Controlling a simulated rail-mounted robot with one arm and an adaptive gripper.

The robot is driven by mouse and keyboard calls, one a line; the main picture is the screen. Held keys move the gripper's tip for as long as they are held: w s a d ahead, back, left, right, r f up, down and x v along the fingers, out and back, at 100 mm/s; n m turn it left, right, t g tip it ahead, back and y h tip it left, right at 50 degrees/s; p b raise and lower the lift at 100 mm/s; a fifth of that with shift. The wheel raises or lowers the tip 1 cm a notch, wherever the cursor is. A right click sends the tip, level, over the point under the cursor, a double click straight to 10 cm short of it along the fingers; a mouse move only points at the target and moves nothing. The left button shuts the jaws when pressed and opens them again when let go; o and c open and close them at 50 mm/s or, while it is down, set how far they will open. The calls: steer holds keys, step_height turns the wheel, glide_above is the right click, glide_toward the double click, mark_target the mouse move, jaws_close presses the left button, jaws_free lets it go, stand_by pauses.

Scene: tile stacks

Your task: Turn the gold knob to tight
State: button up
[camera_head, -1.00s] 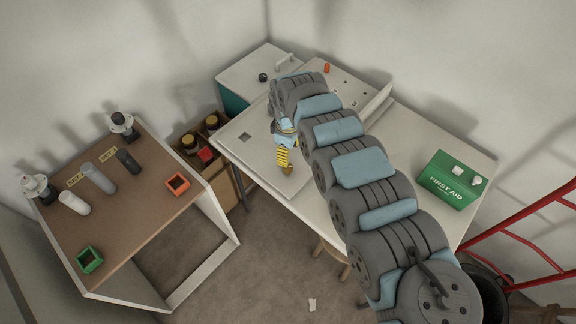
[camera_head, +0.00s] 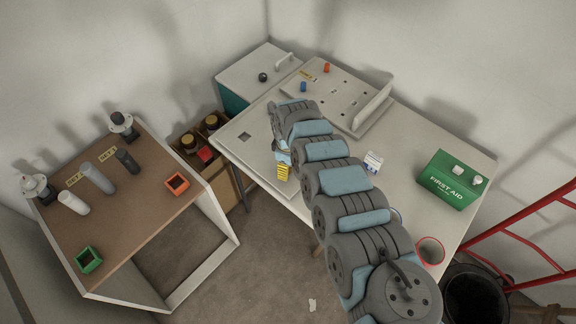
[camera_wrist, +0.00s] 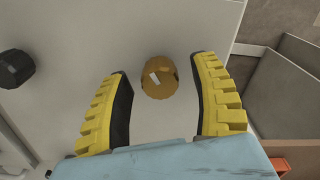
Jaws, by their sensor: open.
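The gold knob (camera_wrist: 158,79) is a round, faceted knob with a small white mark on its face, on a pale panel (camera_wrist: 60,30) in the wrist view. My gripper (camera_wrist: 162,68) is open, with a yellow ridged finger on each side of the knob. In the head view my gripper (camera_head: 283,171) is over the white panel at the table's left part. The knob is hidden there. I cannot read any tight marking in these frames.
A black knob (camera_wrist: 14,68) is left of my gripper in the wrist view. On the table, a perforated plate (camera_head: 335,95), a small white carton (camera_head: 373,163), a red-rimmed cup (camera_head: 431,251) and a green first aid box (camera_head: 452,180) stand near my arm.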

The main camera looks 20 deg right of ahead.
jaws_close()
steer(key=shift+r+m, duration=0.1)
steer(key=shift+m, duration=0.2)
